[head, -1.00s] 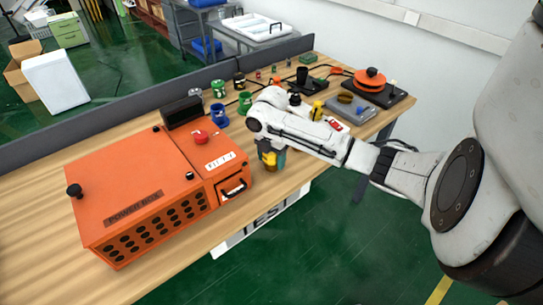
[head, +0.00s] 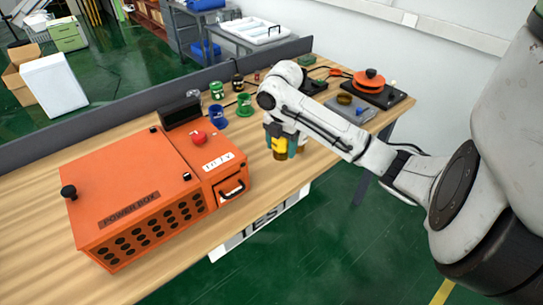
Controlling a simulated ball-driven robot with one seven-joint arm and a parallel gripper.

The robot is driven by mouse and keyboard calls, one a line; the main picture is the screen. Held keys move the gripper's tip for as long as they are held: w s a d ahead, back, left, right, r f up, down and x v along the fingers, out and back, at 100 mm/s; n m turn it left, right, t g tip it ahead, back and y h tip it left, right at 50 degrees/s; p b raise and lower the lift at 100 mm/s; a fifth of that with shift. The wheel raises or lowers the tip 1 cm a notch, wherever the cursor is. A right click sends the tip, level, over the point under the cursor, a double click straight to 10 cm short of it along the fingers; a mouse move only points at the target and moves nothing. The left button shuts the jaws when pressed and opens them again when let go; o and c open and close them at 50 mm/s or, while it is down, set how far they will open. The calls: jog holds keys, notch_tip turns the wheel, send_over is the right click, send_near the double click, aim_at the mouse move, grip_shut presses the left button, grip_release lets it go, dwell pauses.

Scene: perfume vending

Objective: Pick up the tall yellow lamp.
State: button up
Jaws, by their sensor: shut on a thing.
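The yellow lamp (head: 280,143) shows as a small yellow body with a brownish lower part, below the wrist of my arm. My gripper (head: 282,146) points down and is shut on it, with a finger at each side. The lamp's upper part is hidden by the gripper and wrist. It is near the table's front edge, right of the orange power box. I cannot tell clearly whether its bottom is clear of the table.
The orange power box (head: 140,205) fills the table's left, with a red button (head: 198,138). Blue (head: 217,110) and green (head: 244,104) holders stand behind the gripper. A grey tray (head: 350,108) and an orange-topped device (head: 370,80) are at right. Bare wood (head: 235,205) lies in front.

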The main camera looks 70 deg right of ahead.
jog(key=s+a+r, duration=0.1)
jog(key=s+r, duration=0.4)
jog(key=s, duration=0.5)
jog(key=shift+s+a+r, duration=0.2)
jog(key=shift+a+r, duration=0.05)
jog(key=shift+r, duration=0.15)
